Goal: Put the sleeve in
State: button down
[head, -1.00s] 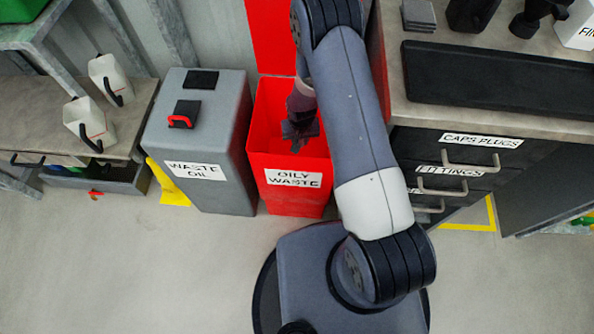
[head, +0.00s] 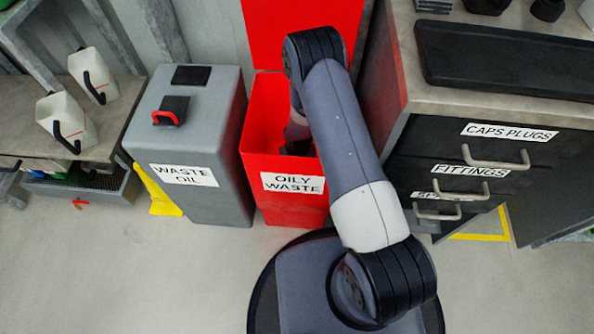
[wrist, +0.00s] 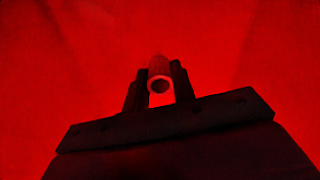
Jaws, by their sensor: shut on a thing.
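In the wrist view my gripper (wrist: 158,88) is shut on the sleeve (wrist: 159,68). The sleeve is a short hollow tube with its open end facing the camera. It looks reddish in the dim red light. Red walls fill the view around it. In the head view my arm reaches down into the open red bin (head: 297,210) labelled OILY WASTE. My gripper and the sleeve are hidden there behind the bin's front wall and my arm. I cannot tell how far they are above the bin's floor.
A grey WASTE OIL bin (head: 205,125) stands left of the red bin. A bench with CAPS PLUGS, FITTINGS and other drawers (head: 470,165) is close on the right, with a black tray (head: 510,62) on top. White jugs (head: 67,122) stand at the left.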

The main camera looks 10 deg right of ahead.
jog(key=shift+f+b, duration=0.45)
jog(key=shift+f, duration=1.35)
jog(key=shift+f, duration=0.1)
jog(key=shift+f+b, duration=0.15)
jog(key=shift+b, duration=0.15)
jog(key=c, duration=1.2)
grip_release()
jog(key=r+p, duration=0.1)
jog(key=r, duration=0.3)
jog(key=s+r+p, duration=0.1)
jog(key=r, duration=0.3)
jog(key=r+p, duration=0.2)
jog(key=r, duration=0.2)
jog(key=shift+s+r, duration=0.25)
